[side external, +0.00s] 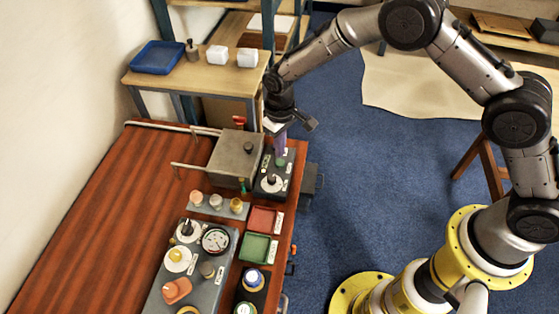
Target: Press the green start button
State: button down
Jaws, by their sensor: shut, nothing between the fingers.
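The green start button (281,162) sits near the far end of a small dark control panel (264,187) on the wooden bench. A dark knob on a white round dial (271,181) is on the same panel, nearer the camera. My gripper (280,152) points down with its fingers shut and empty. Its fingertips are right over the green button. I cannot tell from this view whether they touch it. The fingers partly cover the far end of the panel.
A grey metal box (235,157) with pipes stands close left of the panel. Red (262,219) and green (257,247) trays and a grey gauge board (208,278) lie nearer the camera. The left part of the bench (95,220) is clear.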

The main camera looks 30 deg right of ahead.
notch_tip(320, 180, up, 5)
jog(key=shift+f, duration=0.2)
dwell(0.4)
notch_tip(320, 180, up, 14)
jog(key=m+t, duration=0.1)
jog(key=t, duration=0.2)
send_over(281, 161)
jog(key=w+d, duration=0.1)
jog(key=d, duration=0.4)
jog(key=s+d+r+m+t, duration=0.1)
jog(key=s+d+r, duration=0.45)
jog(key=r, duration=0.45)
jog(key=s+d+r+m+t, duration=0.1)
jog(key=s+d+r, duration=0.15)
jog(key=s, duration=0.45)
jog(key=s+d+r+t, duration=0.1)
jog(key=s+d+r, duration=0.1)
jog(key=s+r, duration=0.3)
jog(key=s+d+f, duration=0.1)
jog(key=s+f, duration=0.3)
jog(key=s, duration=0.3)
jog(key=s+d+f, duration=0.1)
jog(key=s+f, duration=0.3)
jog(key=s, duration=0.4)
jog(key=shift+d, duration=0.2)
